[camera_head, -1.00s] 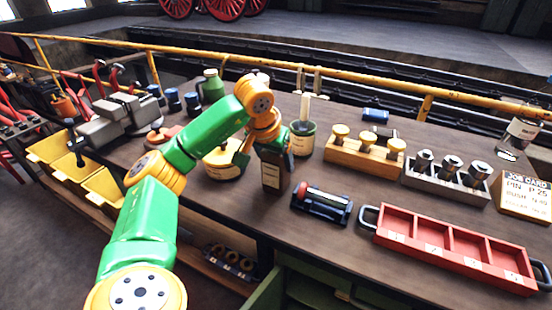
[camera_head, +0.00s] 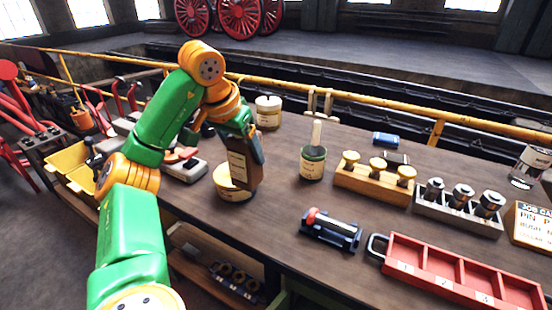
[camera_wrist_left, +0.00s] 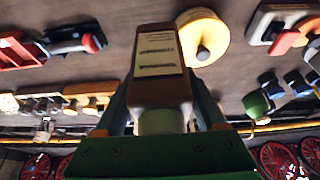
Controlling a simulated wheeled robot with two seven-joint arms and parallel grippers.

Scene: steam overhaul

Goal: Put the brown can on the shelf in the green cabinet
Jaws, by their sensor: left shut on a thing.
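The brown can (camera_head: 245,167), a dark, flat-sided container with a pale label, is in my left gripper (camera_head: 238,135). The gripper is shut on it near its top. The can tilts slightly, in front of a yellow-lidded tin (camera_head: 233,193) that it partly hides. In the left wrist view the brown can (camera_wrist_left: 158,85) lies between the two fingers, its pale neck towards the palm. A strip of green (camera_head: 305,298) below the bench's front edge may be the green cabinet; its shelf is not visible. My right gripper is not in view.
On the bench (camera_head: 290,215) are a green pot with a brush (camera_head: 313,163), a dark cradle with a red-ended roller (camera_head: 331,230), a wooden block with yellow knobs (camera_head: 375,184) and a red tray (camera_head: 462,270). A yellow rail runs behind. The bench front around the cradle is bare.

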